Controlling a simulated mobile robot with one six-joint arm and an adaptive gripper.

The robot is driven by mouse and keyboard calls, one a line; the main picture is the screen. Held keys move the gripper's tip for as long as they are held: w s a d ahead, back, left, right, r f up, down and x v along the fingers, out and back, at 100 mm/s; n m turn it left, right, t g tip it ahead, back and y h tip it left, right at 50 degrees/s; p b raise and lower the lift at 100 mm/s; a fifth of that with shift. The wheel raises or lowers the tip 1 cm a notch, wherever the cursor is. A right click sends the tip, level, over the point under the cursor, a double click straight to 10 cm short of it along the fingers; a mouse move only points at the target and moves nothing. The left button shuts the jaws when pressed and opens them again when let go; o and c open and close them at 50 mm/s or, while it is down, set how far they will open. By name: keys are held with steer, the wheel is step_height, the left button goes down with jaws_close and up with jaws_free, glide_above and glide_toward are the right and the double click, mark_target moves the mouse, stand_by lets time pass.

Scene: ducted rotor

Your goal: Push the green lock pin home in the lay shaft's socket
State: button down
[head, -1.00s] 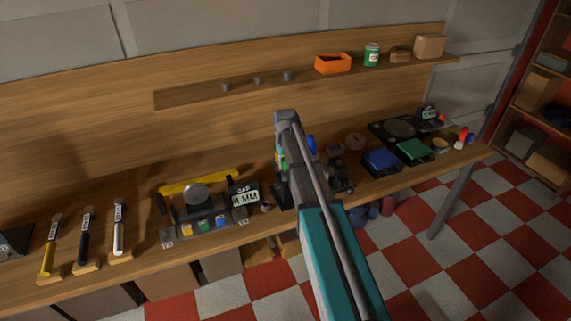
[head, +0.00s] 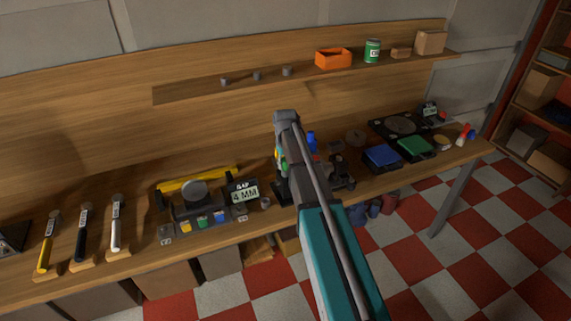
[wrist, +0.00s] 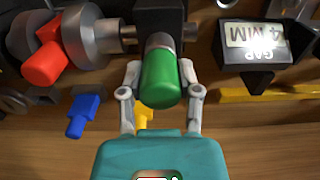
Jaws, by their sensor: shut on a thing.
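The green lock pin (wrist: 160,82) is in the middle of the wrist view, between the two fingers of my gripper (wrist: 160,72), which is shut on it. The pin's grey metal end meets the dark socket block (wrist: 158,14) on the lay shaft (wrist: 190,33). Its tip is hidden in or behind the block, and green still stands out in front. The gap display (wrist: 254,44) beside it reads 4 MM. In the head view, my arm covers most of the shaft, and only a small bit of green (head: 284,163) shows.
A red pin (wrist: 44,62) sticks out at a metal wheel (wrist: 85,36) left of the socket, with a blue piece (wrist: 84,113) below. A yellow bar (wrist: 258,92) lies right. On the bench (head: 215,242), hammers stand left; blue (head: 382,158) and green (head: 415,147) blocks stand right.

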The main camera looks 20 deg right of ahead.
steer(key=shift+c, duration=1.1)
jaws_free()
steer(key=shift+s+f, duration=0.1)
steer(key=shift+s, duration=0.05)
